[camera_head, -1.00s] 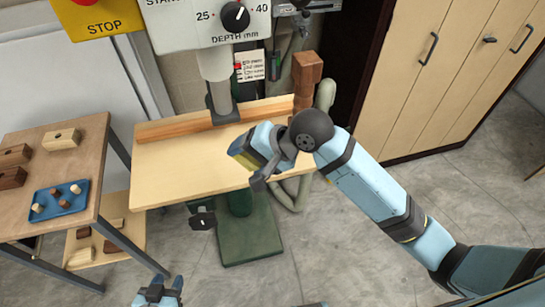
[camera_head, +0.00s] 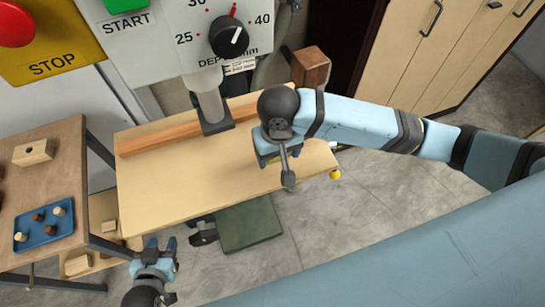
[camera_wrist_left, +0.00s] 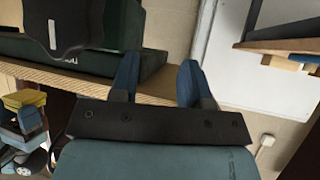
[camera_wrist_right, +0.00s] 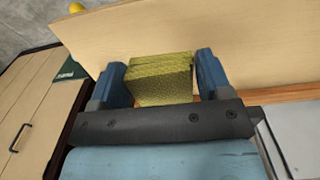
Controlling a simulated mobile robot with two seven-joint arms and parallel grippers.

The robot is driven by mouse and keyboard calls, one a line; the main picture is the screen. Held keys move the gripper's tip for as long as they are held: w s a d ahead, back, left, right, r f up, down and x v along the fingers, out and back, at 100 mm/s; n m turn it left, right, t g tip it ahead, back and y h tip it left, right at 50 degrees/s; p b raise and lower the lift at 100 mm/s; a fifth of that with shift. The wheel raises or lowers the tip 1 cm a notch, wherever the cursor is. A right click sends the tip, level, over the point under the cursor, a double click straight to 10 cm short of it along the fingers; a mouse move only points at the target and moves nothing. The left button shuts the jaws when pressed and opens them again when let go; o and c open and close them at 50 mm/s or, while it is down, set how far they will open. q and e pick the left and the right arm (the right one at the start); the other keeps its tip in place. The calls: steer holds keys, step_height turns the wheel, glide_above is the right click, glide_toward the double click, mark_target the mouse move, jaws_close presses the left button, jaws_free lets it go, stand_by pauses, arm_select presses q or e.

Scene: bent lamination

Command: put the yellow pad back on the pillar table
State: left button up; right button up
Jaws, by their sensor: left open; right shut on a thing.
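The yellow pad (camera_wrist_right: 160,77) sits between the two blue fingers of my right gripper (camera_wrist_right: 153,80) in the right wrist view. In the head view my right gripper (camera_head: 278,160) is over the right part of the pale wooden pillar table (camera_head: 180,185), pointing down, and hides the pad. The table top also shows behind the pad in the right wrist view (camera_wrist_right: 220,35). I cannot tell whether the pad touches it. My left gripper (camera_head: 157,252) is open and empty, low in front of the table's front left edge; its spread fingers show in the left wrist view (camera_wrist_left: 157,82).
A brown block (camera_head: 310,68) stands at the back right. A side bench (camera_head: 40,180) with a blue tray (camera_head: 50,238) is at left. The table's left half is clear.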

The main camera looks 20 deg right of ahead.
mark_target(278, 176)
steer(key=f, duration=0.1)
steer(key=s+f, duration=0.1)
steer(key=f, duration=0.1)
steer(key=shift+f, duration=0.3)
steer(key=f, duration=0.3)
steer(key=shift+w+f+p, duration=0.2)
steer(key=shift+f+p, duration=0.2)
steer(key=shift+s+f, duration=0.1)
steer(key=shift+f, duration=0.05)
steer(key=o, duration=0.8)
step_height(278, 176, up, 12)
steer(key=shift+r+b, duration=0.1)
steer(key=shift+b, duration=0.6)
